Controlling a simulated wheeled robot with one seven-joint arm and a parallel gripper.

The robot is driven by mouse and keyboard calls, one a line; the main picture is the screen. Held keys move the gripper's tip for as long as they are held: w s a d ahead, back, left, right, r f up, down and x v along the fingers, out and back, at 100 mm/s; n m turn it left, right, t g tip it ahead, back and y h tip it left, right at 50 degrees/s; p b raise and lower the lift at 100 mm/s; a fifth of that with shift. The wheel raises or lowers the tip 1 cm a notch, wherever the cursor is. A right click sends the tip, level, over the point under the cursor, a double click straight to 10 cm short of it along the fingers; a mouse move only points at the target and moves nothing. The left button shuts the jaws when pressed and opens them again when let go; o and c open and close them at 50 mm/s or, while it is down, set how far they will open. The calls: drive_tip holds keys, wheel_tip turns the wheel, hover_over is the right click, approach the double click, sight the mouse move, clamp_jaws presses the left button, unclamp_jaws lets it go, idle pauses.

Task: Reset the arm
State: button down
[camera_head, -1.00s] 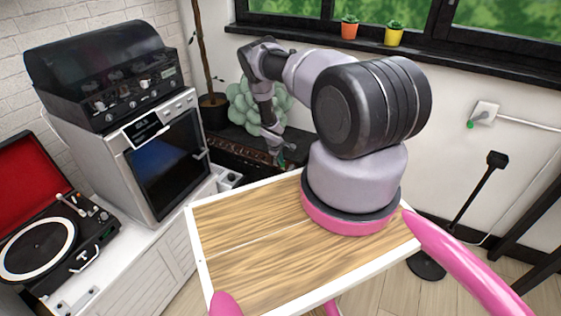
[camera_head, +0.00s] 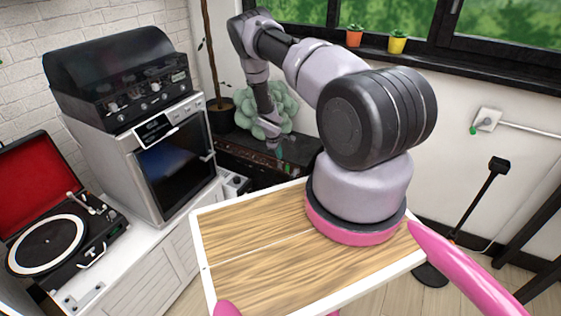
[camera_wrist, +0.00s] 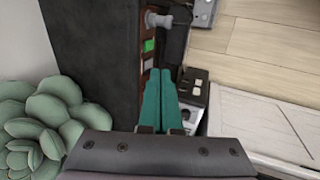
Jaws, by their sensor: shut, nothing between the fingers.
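My gripper (camera_head: 281,157) hangs at the end of my bent arm, beyond the wooden tray top, in front of the dark low cabinet. In the wrist view my gripper (camera_wrist: 166,85) shows two teal fingers pressed together with nothing between them. The fingertips are small and dark in the head view.
A green succulent (camera_head: 268,108) stands behind my forearm; it fills the lower left of the wrist view (camera_wrist: 40,125). An oven (camera_head: 172,165) and a record player (camera_head: 55,235) stand at left. A floor lamp (camera_head: 480,195) stands at right. Pots sit on the windowsill.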

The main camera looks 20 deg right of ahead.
drive_tip(key=shift+r, duration=0.4)
drive_tip(key=w+a+r+m+t, duration=0.1)
drive_tip(key=a+r+m, duration=0.15)
drive_tip(key=r, duration=1.25)
drive_tip(key=w+a+r+m, duration=0.1)
drive_tip(key=r+m, duration=0.2)
drive_tip(key=r, duration=1.3)
drive_tip(key=s+a+r+m+t+y, duration=0.1)
drive_tip(key=s+r, duration=0.1)
drive_tip(key=r, duration=0.5)
drive_tip(key=s+a+r+m+y, duration=0.1)
drive_tip(key=s+r, duration=0.2)
drive_tip(key=r, duration=0.3)
drive_tip(key=s+a+r+m+t+y, duration=0.15)
drive_tip(key=s+a+r, duration=0.25)
drive_tip(key=s+r, duration=1.05)
drive_tip(key=s+a+r+m+y, duration=0.1)
drive_tip(key=s+a+r, duration=0.2)
drive_tip(key=s, duration=0.6)
drive_tip(key=s+a+r+m+t, duration=0.1)
drive_tip(key=s+a+r, duration=0.2)
drive_tip(key=s, duration=0.7)
drive_tip(key=shift+s+r+m+y, duration=0.3)
drive_tip(key=shift+r+m+y, duration=0.1)
drive_tip(key=shift+r, duration=0.3)
